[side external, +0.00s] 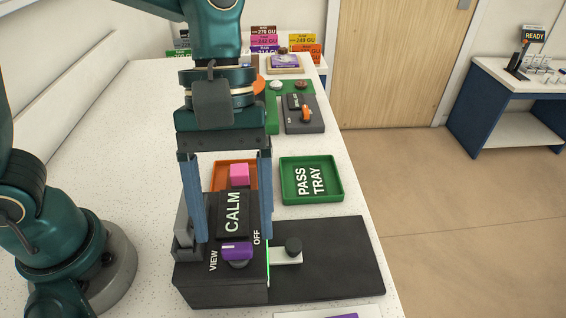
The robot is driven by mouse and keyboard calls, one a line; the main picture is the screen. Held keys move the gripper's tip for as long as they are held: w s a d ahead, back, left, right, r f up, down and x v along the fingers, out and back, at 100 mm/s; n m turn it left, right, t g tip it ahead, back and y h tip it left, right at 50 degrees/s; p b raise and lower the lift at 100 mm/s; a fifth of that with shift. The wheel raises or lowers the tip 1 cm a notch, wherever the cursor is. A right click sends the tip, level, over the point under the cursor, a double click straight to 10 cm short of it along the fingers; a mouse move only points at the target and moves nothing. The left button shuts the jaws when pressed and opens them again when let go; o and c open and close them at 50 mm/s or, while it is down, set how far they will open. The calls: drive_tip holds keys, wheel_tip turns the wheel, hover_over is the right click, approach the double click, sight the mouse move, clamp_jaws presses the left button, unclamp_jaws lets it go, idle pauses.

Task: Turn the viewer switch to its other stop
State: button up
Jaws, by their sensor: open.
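The viewer switch (237,251) has a purple handle on a dark round base. It sits on top of a black box (220,290) near the front of the white table. VIEW is printed to its left and OFF to its right. The handle lies crosswise in the picture; I cannot tell which stop it is at. My gripper (234,240) points down over the box, with its two blue fingers apart and nothing between them that is held. The fingertips are to the left and right of the switch, and contact cannot be judged.
A black panel marked CALM (233,213) stands behind the switch, between the fingers. A pink block (239,174) is at an orange tray (221,172). A green PASS TRAY (311,199) lies to the right.

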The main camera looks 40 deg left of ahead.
sight(238, 253)
drive_tip(key=shift+x, duration=1.25)
clamp_jaws()
